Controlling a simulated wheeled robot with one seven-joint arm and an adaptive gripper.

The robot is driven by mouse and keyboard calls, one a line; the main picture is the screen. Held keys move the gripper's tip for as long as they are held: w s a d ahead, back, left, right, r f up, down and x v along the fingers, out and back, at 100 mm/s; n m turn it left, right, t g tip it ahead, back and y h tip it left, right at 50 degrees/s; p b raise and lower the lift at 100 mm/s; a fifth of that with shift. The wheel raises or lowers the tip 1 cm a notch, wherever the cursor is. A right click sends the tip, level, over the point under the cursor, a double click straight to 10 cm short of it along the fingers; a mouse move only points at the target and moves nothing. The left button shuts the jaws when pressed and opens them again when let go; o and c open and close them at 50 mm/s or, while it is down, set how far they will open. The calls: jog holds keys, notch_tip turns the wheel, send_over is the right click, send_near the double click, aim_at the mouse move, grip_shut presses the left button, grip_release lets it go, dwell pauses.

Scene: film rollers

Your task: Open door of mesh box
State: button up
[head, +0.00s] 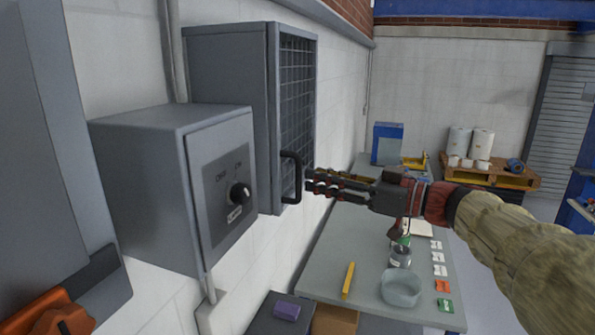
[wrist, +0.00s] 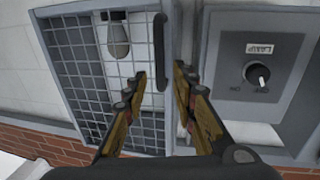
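The grey mesh box (head: 230,75) is fixed to the white wall. Its mesh door (head: 300,95) looks closed and carries a dark upright handle (head: 291,178) near its lower edge. In the wrist view the mesh door (wrist: 85,75) is at the left, with a bulb-shaped thing (wrist: 118,40) behind the mesh, and the handle (wrist: 160,50) is near the middle. My gripper (head: 309,182) is open just right of the handle in the head view. In the wrist view my gripper (wrist: 161,74) has its fingers apart and empty, with the handle in line with the gap, seemingly not gripped.
A grey switch box (head: 155,180) with a black knob (head: 240,194) sits beside the mesh box, nearer the head camera. Below is a table (head: 330,250) with a yellow bar (head: 348,280), a bowl (head: 401,289) and small items. The space right of the mesh door appears clear apart from my arm.

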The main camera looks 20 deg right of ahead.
aim_at(298, 195)
jog(key=shift+p+x, duration=0.8)
jog(key=shift+x, duration=2.2)
jog(key=shift+c, duration=1.1)
jog(key=c, duration=0.4)
grip_shut()
